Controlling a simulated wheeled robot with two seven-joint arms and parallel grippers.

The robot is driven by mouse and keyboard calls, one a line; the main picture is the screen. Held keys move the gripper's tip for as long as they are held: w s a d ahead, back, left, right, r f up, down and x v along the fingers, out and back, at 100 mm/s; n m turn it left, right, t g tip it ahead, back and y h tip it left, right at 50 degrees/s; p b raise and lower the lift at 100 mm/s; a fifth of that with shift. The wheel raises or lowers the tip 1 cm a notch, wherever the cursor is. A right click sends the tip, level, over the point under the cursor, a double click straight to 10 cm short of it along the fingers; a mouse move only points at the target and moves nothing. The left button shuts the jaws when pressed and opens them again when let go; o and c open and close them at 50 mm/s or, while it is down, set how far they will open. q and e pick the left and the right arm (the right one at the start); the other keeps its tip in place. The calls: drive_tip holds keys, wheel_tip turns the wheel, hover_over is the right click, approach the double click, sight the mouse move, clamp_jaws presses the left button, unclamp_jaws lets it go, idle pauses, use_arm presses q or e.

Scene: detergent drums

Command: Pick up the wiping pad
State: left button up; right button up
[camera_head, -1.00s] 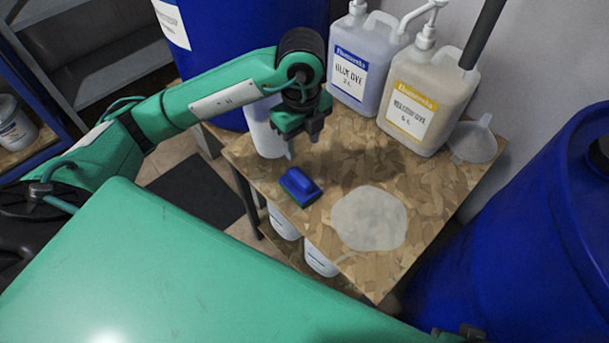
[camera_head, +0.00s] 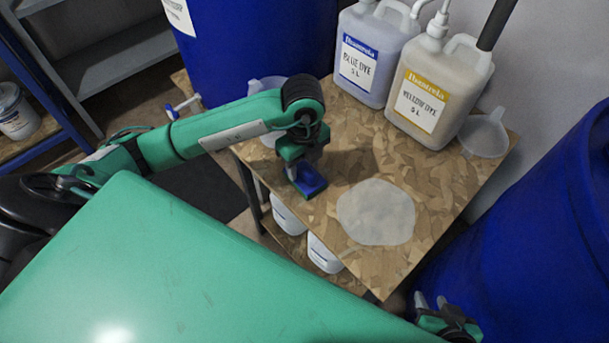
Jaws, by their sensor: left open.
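The wiping pad (camera_head: 314,183), blue with a green underside, lies on the wooden-chip tabletop (camera_head: 345,255) near its left edge. My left gripper (camera_head: 305,178) points down right over the pad, with its open fingers at the pad's blue grip. The gripper hides part of the pad, and I cannot tell whether the fingers touch it. My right gripper (camera_head: 431,300) is at the bottom right beside the blue drum, its two fingertips apart and empty.
A pale round patch (camera_head: 376,212) lies right of the pad. The blue dye jug (camera_head: 370,55), yellow dye jug (camera_head: 437,90) and a clear funnel (camera_head: 484,134) stand at the back. Blue drums stand behind (camera_head: 235,45) and at right (camera_head: 530,240). White containers (camera_head: 323,254) sit below.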

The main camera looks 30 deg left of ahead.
use_arm(q)
drive_tip(key=shift+f, duration=0.45)
drive_tip(key=shift+c, duration=0.2)
drive_tip(key=c, duration=1)
drive_tip(key=shift+r, duration=0.2)
clamp_jaws()
